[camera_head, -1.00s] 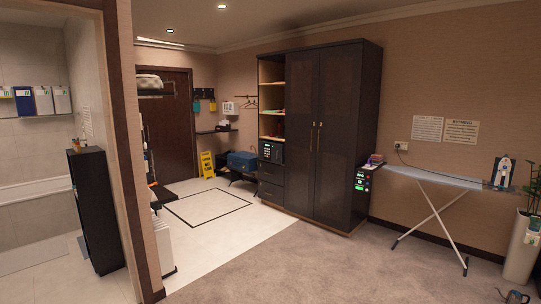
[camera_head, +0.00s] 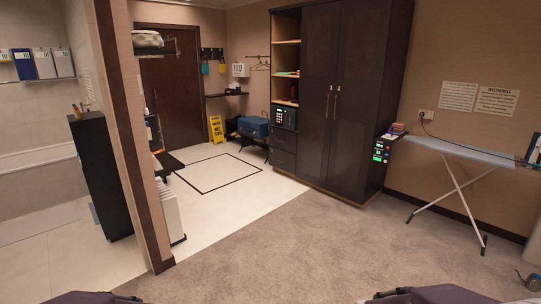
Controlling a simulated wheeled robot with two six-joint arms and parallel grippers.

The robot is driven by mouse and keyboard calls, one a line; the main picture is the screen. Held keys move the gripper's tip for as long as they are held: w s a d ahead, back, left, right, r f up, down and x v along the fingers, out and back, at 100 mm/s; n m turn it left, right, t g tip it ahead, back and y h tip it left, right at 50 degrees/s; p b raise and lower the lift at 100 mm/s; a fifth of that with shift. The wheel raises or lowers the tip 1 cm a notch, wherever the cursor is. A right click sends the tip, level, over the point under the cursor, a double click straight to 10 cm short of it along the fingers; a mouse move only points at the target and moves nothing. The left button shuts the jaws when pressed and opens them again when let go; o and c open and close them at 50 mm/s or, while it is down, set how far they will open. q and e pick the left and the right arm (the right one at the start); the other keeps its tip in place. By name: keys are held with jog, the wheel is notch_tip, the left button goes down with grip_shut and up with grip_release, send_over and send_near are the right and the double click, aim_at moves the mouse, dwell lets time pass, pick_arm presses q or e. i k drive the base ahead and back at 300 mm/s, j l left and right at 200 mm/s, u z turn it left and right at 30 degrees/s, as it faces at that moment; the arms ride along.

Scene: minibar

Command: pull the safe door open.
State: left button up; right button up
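The safe (camera_head: 285,117) is a small dark box with a lit keypad. It sits in the open shelf column on the left side of the dark wardrobe (camera_head: 340,100), above the drawers. Its door looks shut, though it is small and far off here. Parts of my two arms show at the bottom edge of the head view, one left and one right. Neither gripper's fingers can be seen.
Carpet (camera_head: 290,240) lies open between me and the wardrobe. An ironing board (camera_head: 460,150) stands at the right. A blue suitcase (camera_head: 253,127) and a yellow floor sign (camera_head: 216,129) stand beyond the wardrobe's left side. A wall edge (camera_head: 125,150) stands at the left.

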aim_at(289, 116)
jog(key=i, duration=3.95)
jog(key=i+l, duration=0.1)
jog(key=i, duration=3.9)
jog(key=j+u, duration=0.05)
jog(key=j, duration=0.05)
